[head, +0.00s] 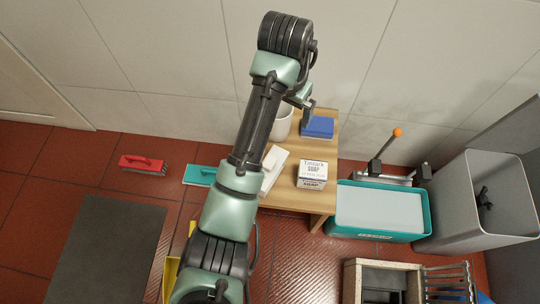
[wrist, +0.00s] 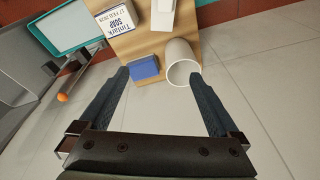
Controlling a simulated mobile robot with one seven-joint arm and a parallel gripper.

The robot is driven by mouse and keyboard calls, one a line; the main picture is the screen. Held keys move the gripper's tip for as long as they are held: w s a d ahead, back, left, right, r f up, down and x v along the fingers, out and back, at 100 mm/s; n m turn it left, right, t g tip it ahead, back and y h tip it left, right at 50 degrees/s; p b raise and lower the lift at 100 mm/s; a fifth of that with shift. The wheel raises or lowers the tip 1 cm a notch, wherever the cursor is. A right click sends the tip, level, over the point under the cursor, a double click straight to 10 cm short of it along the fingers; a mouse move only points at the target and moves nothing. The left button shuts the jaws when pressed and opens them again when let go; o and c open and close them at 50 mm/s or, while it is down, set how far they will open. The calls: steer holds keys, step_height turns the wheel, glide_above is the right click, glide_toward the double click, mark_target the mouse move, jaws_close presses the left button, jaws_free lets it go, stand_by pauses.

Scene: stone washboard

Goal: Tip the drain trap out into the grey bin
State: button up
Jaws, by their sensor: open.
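The grey bin (head: 455,205) stands on the floor at the right in the head view, open at the top, with a small dark object inside. A white open-topped cylinder (head: 284,122), possibly the drain trap, stands on the wooden table (head: 318,200); I cannot tell its contents. It also shows in the wrist view (wrist: 182,62), between and beyond the fingers. My gripper (head: 304,98) is open and empty, above the table's far end by the wall. In the wrist view its fingers (wrist: 158,78) are spread wide, with the cylinder nearer the right finger.
The table also holds a blue block (head: 317,127), a soap box (head: 312,174) and a white brush-like item (head: 272,170). A teal tub (head: 378,210) stands between table and bin, with an orange-tipped handle (head: 398,132) behind it.

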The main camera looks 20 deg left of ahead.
mark_target(270, 167)
steer(key=s+f+g, duration=0.1)
steer(key=f, duration=0.1)
steer(key=s+a+f+b, duration=0.1)
steer(key=s+f, duration=0.1)
steer(key=s+f+g+b, duration=0.1)
steer(key=f, duration=0.2)
steer(key=shift+s+a+f+g, duration=0.1)
steer(key=shift+s+a+g, duration=0.2)
steer(key=shift+a, duration=0.1)
step_height(270, 167, down, 8)
steer(key=b, duration=0.5)
steer(key=shift+r, duration=0.2)
steer(key=f+b, duration=0.4)
steer(key=f, duration=0.1)
steer(key=shift+s+d, duration=0.1)
steer(key=shift+s, duration=0.25)
steer(key=shift+r, duration=0.15)
jaws_close()
